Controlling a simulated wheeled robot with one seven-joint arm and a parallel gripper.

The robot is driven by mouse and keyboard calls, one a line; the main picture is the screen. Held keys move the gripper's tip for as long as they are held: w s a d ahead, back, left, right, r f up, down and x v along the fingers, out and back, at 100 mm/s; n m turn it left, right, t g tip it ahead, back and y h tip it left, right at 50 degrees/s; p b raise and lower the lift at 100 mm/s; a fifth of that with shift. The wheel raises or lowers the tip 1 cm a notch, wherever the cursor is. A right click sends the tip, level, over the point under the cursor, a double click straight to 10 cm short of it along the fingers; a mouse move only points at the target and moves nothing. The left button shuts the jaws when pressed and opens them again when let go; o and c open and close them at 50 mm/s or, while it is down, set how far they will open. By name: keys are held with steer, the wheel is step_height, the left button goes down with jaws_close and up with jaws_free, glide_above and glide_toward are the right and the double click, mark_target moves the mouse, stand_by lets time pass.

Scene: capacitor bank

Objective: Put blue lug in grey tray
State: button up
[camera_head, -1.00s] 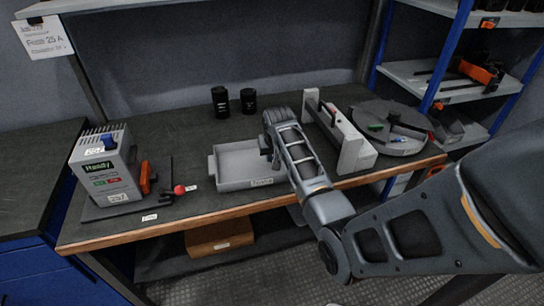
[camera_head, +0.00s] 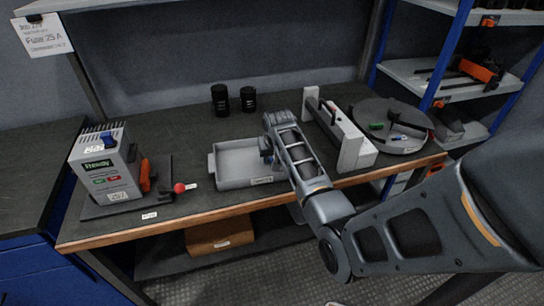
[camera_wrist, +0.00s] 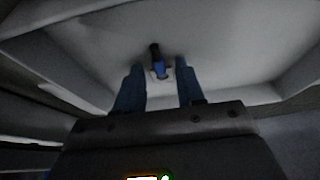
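The grey tray (camera_head: 240,183) sits on the bench at its middle front. My gripper (camera_head: 267,156) is over the tray's right part, largely hidden by my arm in the head view. In the wrist view my gripper (camera_wrist: 160,85) points into the tray (camera_wrist: 225,65), with its two bluish fingers apart. The blue lug (camera_wrist: 159,67), with a dark end and a pale end, is between and just beyond the fingertips, against the tray floor. Gaps show on both sides of it. Whether it rests fully on the floor is hard to tell.
A round turntable (camera_head: 412,148) at right carries a green piece (camera_head: 376,126) and another small blue piece (camera_head: 397,138). A grey rail fixture (camera_head: 350,153) stands between it and my arm. A grey device (camera_head: 106,165) is at left. Two black cylinders (camera_head: 220,100) (camera_head: 248,100) stand behind.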

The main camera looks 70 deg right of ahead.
steer(key=shift+r, duration=0.55)
steer(key=v, duration=1.2)
steer(key=s+a+f+n+t, duration=0.2)
steer(key=s+a+f, duration=0.1)
steer(key=a, duration=0.5)
steer(key=s+a+f+n+t, duration=0.2)
steer(key=a, duration=0.6)
steer(key=s+a+f+n+t, duration=0.2)
steer(key=s+a+f, duration=0.1)
steer(key=a, duration=0.5)
steer(key=s+a+r+n+t+y, duration=0.3)
steer(key=s+a+r+t, duration=0.3)
steer(key=s+a+r, duration=0.8)
step_height(320, 180, up, 4)
steer(key=s+n, duration=0.1)
steer(key=s, duration=0.2)
steer(key=shift+a+n+y+p, duration=0.25)
steer(key=shift+n+y+p, duration=0.1)
steer(key=shift+n+y, duration=0.05)
steer(key=shift+f, duration=0.1)
